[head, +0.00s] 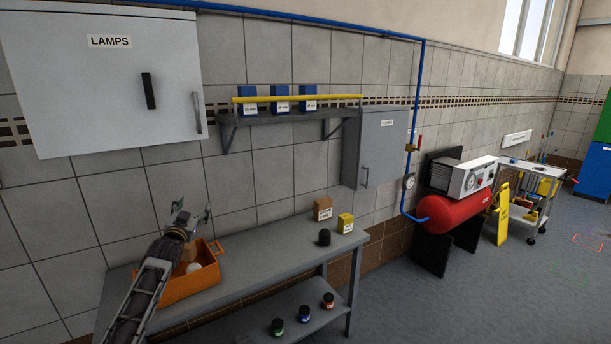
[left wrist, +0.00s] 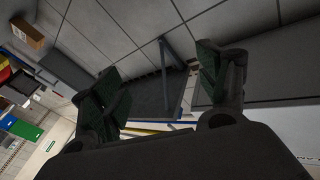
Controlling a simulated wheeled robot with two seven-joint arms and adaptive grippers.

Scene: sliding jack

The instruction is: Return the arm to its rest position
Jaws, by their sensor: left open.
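My left arm (head: 152,285) comes in from the lower left in the head view, over the left end of the grey workbench (head: 270,262). My left gripper (head: 192,212) is open, with its fingers apart and pointing up, in front of the tiled wall. In the left wrist view the two dark fingers (left wrist: 160,85) stand wide apart with nothing between them. An orange bin (head: 190,284) on the bench sits just behind and beside the wrist; it holds a brown box and a white round thing. My right gripper is not in view.
A wall cabinet marked LAMPS (head: 105,75) hangs above the arm. A shelf (head: 290,115) with a yellow rail holds blue boxes. A dark jar (head: 324,237), a cardboard box (head: 323,208) and a yellow box (head: 345,223) stand on the bench's right end. A red compressor (head: 452,212) stands further right.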

